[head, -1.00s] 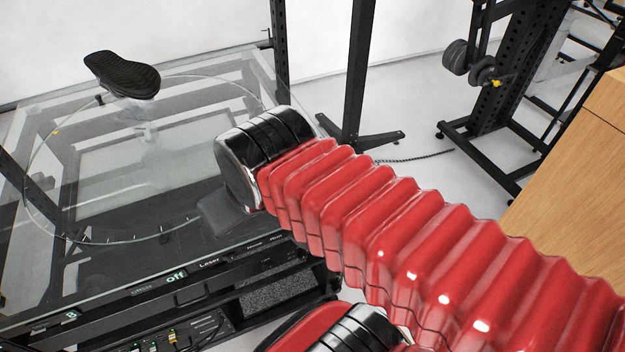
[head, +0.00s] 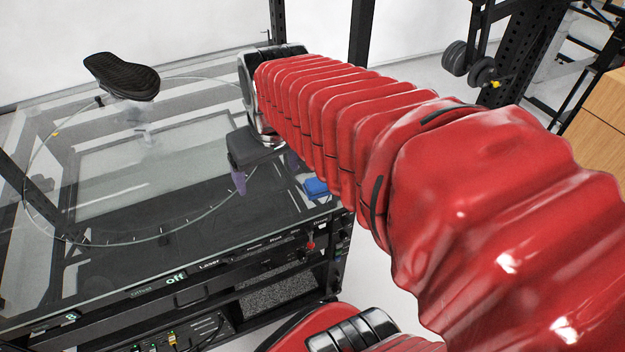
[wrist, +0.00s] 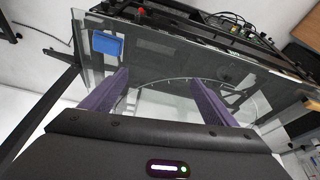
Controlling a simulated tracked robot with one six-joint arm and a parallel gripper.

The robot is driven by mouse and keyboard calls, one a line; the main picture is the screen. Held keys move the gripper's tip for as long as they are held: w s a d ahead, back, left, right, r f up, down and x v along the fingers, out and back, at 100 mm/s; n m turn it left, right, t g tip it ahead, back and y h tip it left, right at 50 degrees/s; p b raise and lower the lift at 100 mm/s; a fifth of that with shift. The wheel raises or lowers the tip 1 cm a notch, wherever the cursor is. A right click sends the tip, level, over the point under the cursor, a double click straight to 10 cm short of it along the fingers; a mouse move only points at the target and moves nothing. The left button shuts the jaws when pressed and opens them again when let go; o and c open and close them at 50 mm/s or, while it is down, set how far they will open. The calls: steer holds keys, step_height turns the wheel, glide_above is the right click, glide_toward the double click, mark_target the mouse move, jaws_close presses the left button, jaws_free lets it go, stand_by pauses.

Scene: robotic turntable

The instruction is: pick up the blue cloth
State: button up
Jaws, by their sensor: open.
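The blue cloth (head: 316,188) is a small folded blue pad lying near the front right corner of the glass-topped turntable table (head: 185,215). It also shows in the wrist view (wrist: 108,45), at upper left beyond the left finger and apart from it. My gripper (wrist: 160,95) has two purple fingers spread wide with nothing between them. In the head view my gripper (head: 262,172) hangs over the table, to the left of the cloth, and my red sleeved arm hides part of it.
A dark shoe-sole-shaped object (head: 122,76) stands above the far left of the table. The control panel with a red knob (head: 310,245) runs along the front edge, close to the cloth. Black posts (head: 361,35) rise behind the table.

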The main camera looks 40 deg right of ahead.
steer(key=shift+o, duration=0.2)
steer(key=w+d+f+m+g, duration=0.1)
steer(key=w+d+f, duration=0.1)
steer(key=d, duration=0.7)
steer(key=shift+w+d+f, duration=0.15)
steer(key=shift+d+f, duration=0.1)
steer(key=shift+d, duration=0.15)
steer(key=d+f+m+g, duration=0.1)
steer(key=d+f, duration=0.1)
steer(key=d, duration=0.5)
steer(key=shift+d+f, duration=0.3)
glide_above(320, 181)
steer(key=s, duration=0.1)
steer(key=shift+s+f, duration=0.1)
steer(key=shift+f, duration=4.2)
steer(key=shift+w+f, duration=0.25)
steer(key=shift+f, duration=1.05)
steer(key=shift+w+f, duration=0.2)
steer(key=shift+f, duration=1.05)
steer(key=shift+c, duration=0.7)
